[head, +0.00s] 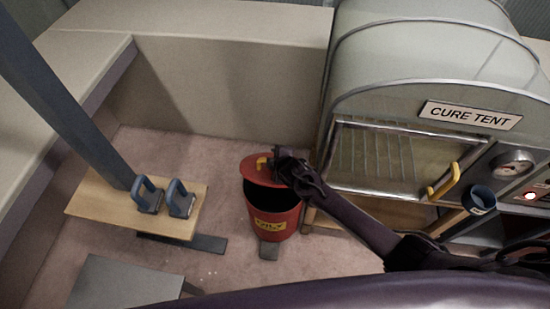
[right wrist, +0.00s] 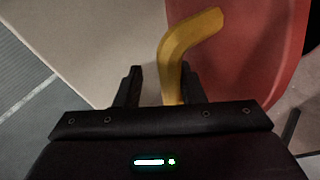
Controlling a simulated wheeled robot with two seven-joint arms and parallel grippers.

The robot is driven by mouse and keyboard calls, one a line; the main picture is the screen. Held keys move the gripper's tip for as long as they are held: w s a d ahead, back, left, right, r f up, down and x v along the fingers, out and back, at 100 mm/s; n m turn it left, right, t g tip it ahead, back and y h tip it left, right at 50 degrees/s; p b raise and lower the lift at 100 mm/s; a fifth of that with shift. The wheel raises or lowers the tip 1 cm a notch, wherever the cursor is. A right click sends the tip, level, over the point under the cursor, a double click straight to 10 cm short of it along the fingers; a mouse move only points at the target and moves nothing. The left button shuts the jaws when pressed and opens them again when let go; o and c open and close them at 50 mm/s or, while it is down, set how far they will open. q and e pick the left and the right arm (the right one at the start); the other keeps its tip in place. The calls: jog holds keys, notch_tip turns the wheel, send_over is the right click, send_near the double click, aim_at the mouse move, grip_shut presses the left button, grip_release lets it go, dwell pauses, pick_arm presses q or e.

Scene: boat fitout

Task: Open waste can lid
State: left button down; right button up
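The red waste can (head: 272,218) with a yellow label stands on the floor in the middle of the head view. Its red lid (head: 258,172) is raised at a tilt, and the dark inside of the can shows below it. The lid's yellow handle (head: 262,163) also shows in the right wrist view (right wrist: 178,62). My right gripper (head: 274,160) is at the lid beside the handle. In the wrist view its fingers (right wrist: 162,88) are apart, with the handle between them, close to the right finger and clear of the left. My left gripper is not in view.
The cure tent (head: 430,75) with a yellow door handle (head: 443,180) stands right of the can. A wooden board (head: 105,203) with two blue-handled tools (head: 163,198) is at left. A grey stool-like top (head: 125,283) is at front left. Carpet behind the can is clear.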

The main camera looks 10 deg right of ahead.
jog(key=shift+o, duration=0.2)
jog(key=shift+r, duration=0.1)
jog(key=shift+p+v, duration=0.75)
jog(key=shift+v, duration=3.15)
